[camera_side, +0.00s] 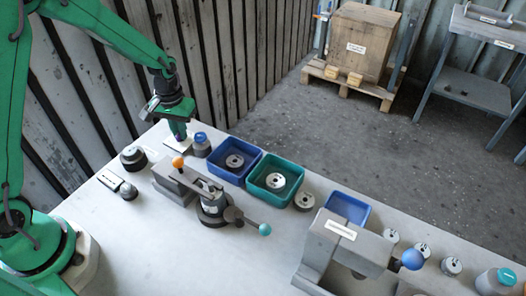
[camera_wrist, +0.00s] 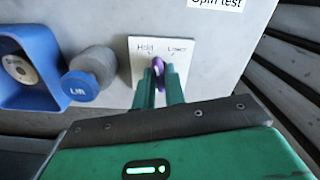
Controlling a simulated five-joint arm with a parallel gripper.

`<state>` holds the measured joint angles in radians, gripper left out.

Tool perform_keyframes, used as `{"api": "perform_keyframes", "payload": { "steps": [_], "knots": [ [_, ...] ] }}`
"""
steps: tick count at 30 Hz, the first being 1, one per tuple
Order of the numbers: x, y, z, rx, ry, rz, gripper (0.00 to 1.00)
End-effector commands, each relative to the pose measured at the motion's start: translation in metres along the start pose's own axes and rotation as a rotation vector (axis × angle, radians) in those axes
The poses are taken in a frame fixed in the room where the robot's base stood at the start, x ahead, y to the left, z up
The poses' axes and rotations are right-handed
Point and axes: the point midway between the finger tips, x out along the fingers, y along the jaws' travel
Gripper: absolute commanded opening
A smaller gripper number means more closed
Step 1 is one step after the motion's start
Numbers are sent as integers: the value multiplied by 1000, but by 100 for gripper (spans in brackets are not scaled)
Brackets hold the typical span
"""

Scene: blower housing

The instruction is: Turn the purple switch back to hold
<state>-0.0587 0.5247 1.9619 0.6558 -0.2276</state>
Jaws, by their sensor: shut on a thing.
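The purple switch (camera_wrist: 158,68) sits on a white plate (camera_wrist: 137,50) marked "Hold" on the left and "Lower" on the right in the wrist view. Its visible top end lies below and between the two words; I cannot tell clearly which it points at. My gripper (camera_wrist: 160,76) has its green fingers on either side of the switch, shut on it. The fingers hide part of it. In the side view my gripper (camera_side: 178,135) reaches down to the plate (camera_side: 177,146) at the far end of the bench, and the switch is mostly hidden.
A blue-capped grey cylinder (camera_wrist: 82,84) marked "Lift" stands left of the plate in the wrist view. A blue tray (camera_side: 236,178) and a teal tray (camera_side: 276,193) holding round parts are nearby. An orange-knobbed clamp fixture (camera_side: 182,182) stands in front of them.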

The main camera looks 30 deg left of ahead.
Motion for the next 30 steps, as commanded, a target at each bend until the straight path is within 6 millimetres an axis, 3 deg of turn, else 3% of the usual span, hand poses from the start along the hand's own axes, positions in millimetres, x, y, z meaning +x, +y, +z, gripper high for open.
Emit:
{"api": "perform_keyframes", "payload": {
  "steps": [12, 21, 22, 24, 30],
  "knots": [
    [-2, -1, -2, -295, 5, 2, 0],
    [-2, -1, -2, -327, 5, 2, 0],
    [-2, -1, -2, -327, 5, 2, 14],
    [-2, -1, -2, -327, 5, 2, 27],
    [-1, 0, -1, -325, 3, 1, 29]
  ]
}}
